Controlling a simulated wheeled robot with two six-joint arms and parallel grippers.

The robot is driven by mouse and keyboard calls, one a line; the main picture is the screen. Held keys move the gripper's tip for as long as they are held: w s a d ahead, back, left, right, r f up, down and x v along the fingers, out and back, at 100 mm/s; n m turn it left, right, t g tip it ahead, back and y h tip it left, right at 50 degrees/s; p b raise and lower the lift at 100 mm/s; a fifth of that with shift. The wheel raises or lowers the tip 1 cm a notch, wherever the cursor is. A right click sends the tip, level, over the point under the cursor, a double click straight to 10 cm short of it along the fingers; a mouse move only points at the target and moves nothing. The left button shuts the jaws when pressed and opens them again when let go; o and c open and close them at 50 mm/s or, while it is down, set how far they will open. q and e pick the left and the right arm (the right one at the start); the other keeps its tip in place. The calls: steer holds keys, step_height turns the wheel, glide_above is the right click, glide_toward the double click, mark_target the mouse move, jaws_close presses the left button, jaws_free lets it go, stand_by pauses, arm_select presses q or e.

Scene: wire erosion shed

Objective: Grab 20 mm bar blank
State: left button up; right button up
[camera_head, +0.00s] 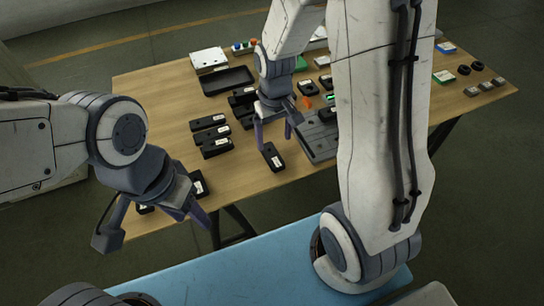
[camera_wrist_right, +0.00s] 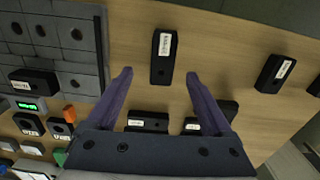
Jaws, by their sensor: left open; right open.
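Several black bar blanks with white labels lie on the wooden table; the print is too small to tell which is the 20 mm one. One black blank (camera_head: 272,156) lies alone near the table's front edge, just in front of my right gripper (camera_head: 274,141). In the right wrist view this blank (camera_wrist_right: 164,62) lies upright in the picture, ahead of and between the fingertips of my right gripper (camera_wrist_right: 159,75), which is open and empty. My left gripper (camera_head: 152,222) is open and empty by the table's front left corner, hiding part of other blanks there.
A grey plate with a grid of holes (camera_wrist_right: 50,45) lies beside the lone blank. More labelled blanks (camera_head: 216,147) lie left of it, with a black tray (camera_head: 228,80) and a white box (camera_head: 208,60) behind. My right arm hides the table's middle right.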

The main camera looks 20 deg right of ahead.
mark_target(272, 155)
steer(key=f, duration=0.6)
steer(key=shift+a+f+b, duration=0.25)
steer(key=shift+b, duration=0.05)
steer(key=shift+c, duration=0.3)
jaws_close()
steer(key=shift+r, duration=0.1)
stand_by(0.8)
